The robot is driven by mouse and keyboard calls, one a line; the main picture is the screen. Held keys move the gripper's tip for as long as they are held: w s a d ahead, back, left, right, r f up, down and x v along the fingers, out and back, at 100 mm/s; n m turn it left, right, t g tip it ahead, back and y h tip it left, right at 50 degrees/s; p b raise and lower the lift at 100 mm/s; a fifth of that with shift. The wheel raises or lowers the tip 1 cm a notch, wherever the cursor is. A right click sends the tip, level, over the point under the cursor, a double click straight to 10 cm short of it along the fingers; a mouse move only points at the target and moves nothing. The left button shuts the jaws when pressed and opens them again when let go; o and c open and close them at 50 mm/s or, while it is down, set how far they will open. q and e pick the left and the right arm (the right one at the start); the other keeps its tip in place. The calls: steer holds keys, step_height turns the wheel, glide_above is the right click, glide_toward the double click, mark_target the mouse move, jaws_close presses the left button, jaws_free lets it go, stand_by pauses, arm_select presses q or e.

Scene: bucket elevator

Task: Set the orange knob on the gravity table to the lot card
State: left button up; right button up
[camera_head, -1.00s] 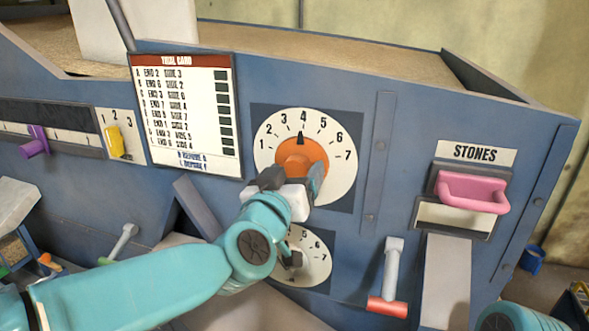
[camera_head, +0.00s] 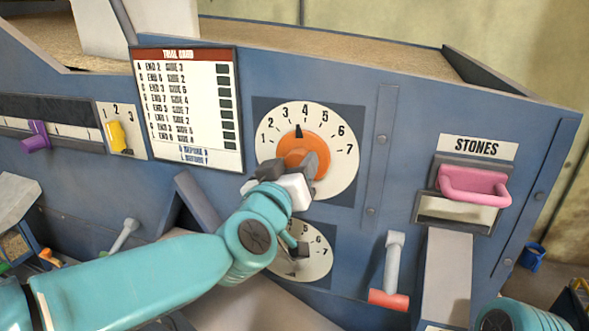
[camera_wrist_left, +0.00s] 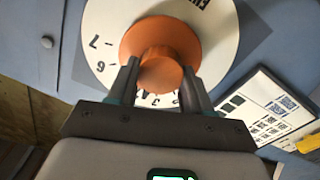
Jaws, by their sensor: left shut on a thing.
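The orange knob (camera_head: 291,146) sits on a white round dial (camera_head: 341,171) numbered 1 to 7 on the blue panel. Its black pointer stands between 3 and 4. My left gripper (camera_head: 291,169) is shut on the knob from below and hides its lower part. In the wrist view, the two dark fingers flank the raised grip of the orange knob (camera_wrist_left: 160,70). A white card (camera_head: 188,103) with a red header reading TRIAL CARD hangs left of the dial; its rows are small and hard to read. I see no card labelled as a lot card.
A second, smaller dial (camera_head: 318,262) lies below, partly behind my left arm. A red-ended lever (camera_head: 389,299) and a pink handle (camera_head: 475,184) under a STONES label are at the right. A yellow knob (camera_head: 117,136) and purple slider (camera_head: 36,137) are at the left.

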arm_select(q)
steer(key=shift+f+n+b, duration=0.1)
steer(key=shift+n+b, duration=1.45)
steer(key=shift+n, duration=2.55)
steer(key=o, duration=0.9)
steer(key=shift+o, duration=0.7)
steer(key=shift+w+d, duration=0.1)
steer(key=shift+w, duration=0.05)
steer(key=v, duration=1.6)
steer(key=shift+s+b, duration=0.25)
steer(key=shift+b, duration=0.15)
